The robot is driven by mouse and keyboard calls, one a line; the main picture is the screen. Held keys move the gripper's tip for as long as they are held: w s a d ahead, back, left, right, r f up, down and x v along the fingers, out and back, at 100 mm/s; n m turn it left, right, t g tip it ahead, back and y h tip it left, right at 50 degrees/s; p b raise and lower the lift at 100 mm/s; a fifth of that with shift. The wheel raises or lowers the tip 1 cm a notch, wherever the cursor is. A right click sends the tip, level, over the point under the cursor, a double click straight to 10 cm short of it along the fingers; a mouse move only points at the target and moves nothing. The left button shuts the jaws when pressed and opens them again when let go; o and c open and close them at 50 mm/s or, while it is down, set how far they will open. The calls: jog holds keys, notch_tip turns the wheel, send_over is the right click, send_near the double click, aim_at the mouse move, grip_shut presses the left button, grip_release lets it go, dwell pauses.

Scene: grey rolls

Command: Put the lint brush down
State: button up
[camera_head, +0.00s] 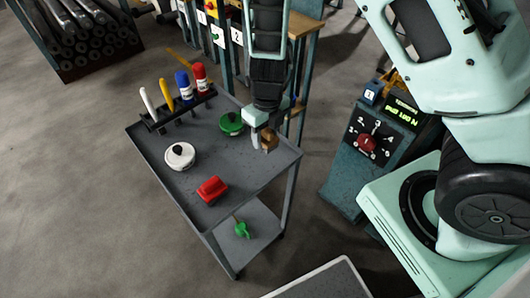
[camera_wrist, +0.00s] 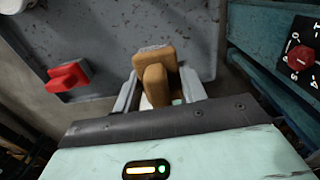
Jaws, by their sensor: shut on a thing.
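The lint brush is a small brown wooden block-like thing (camera_head: 268,140) at the right side of the grey cart top (camera_head: 233,178) in the head view. In the wrist view the brush (camera_wrist: 157,72) sits between the two fingers, with a grey strip along its far edge. My gripper (camera_head: 259,142) is shut on it, over the cart's right edge; it also shows in the wrist view (camera_wrist: 161,92). The fingers and the brush hide the brush's underside, and I cannot tell whether it touches the cart top.
On the cart are a green round object (camera_head: 231,124), a white round object (camera_head: 180,156), a red block (camera_head: 211,190) and a rack of markers (camera_head: 176,110). A green item (camera_head: 241,228) lies on the lower shelf. A blue control box (camera_head: 372,140) stands to the right.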

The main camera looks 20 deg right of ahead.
jog(key=shift+f+b, duration=0.7)
jog(key=shift+f, duration=2.25)
jog(key=shift+f, duration=0.1)
jog(key=o, duration=1)
